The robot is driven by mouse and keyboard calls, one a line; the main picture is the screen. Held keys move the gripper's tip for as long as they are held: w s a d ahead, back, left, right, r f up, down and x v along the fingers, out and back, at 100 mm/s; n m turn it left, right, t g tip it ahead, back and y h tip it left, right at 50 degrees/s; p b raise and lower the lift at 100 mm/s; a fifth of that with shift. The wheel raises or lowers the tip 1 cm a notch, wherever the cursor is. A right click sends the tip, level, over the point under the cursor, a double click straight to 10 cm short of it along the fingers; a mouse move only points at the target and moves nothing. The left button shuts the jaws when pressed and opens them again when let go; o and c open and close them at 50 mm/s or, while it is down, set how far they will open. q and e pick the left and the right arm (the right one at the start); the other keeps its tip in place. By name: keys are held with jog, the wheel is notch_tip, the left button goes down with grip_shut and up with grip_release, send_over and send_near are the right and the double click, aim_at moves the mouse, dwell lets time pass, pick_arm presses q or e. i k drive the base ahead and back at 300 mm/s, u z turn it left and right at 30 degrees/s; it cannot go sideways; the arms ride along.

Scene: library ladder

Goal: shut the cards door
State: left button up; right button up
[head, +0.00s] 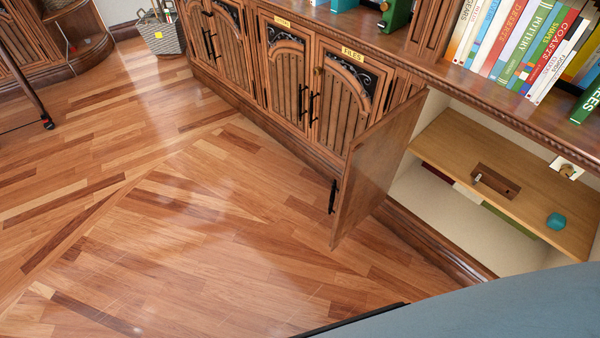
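One wooden cabinet door (378,170) stands wide open, sticking out from the cabinet front over the floor. Its hinged edge is at the left side of the open compartment (440,215). Its inner face is towards me, and its black handle (333,196) shows past the free edge on the far side. No label on this door is visible, so I cannot read whether it says cards. Neither of my grippers is in view.
The compartment has a wooden shelf (540,170) with a brown box (495,181) and a teal object (556,221). Shut doors, one labelled FILES (352,54), are to the left. Books (525,45) stand above. The wooden floor (190,230) left of the door is clear. A basket (162,36) stands far back.

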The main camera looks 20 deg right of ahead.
aim_at(374, 156)
jog(key=u, duration=0.75)
jog(key=i, duration=1.65)
jog(key=z, duration=4.1)
jog(key=k, duration=1.05)
jog(key=u, duration=0.15)
jog(key=i, duration=0.95)
